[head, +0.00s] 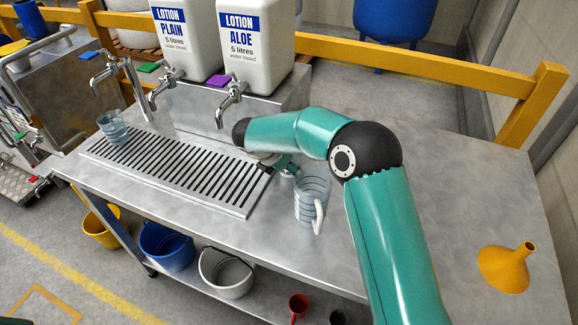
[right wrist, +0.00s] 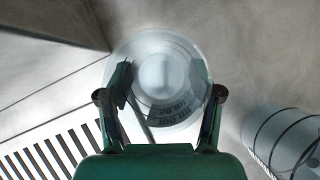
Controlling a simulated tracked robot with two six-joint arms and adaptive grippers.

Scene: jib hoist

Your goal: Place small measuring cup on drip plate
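A clear small measuring cup (right wrist: 160,75) with dark printed marks stands beneath my right gripper (right wrist: 168,98) in the right wrist view. The fingers are spread over its near part, one towards each side, and I see no clear grip on it. In the head view the right arm mostly hides this cup, beside the right end of the slotted drip plate (head: 215,178). The plate also shows at lower left in the right wrist view (right wrist: 45,155). My left gripper is not in view.
A larger clear jug (head: 312,200) with a handle stands close right of the gripper. Another clear cup (head: 112,129) stands at the plate's far left end. Taps (head: 228,103) overhang the plate's back edge. A yellow funnel (head: 506,268) sits at right.

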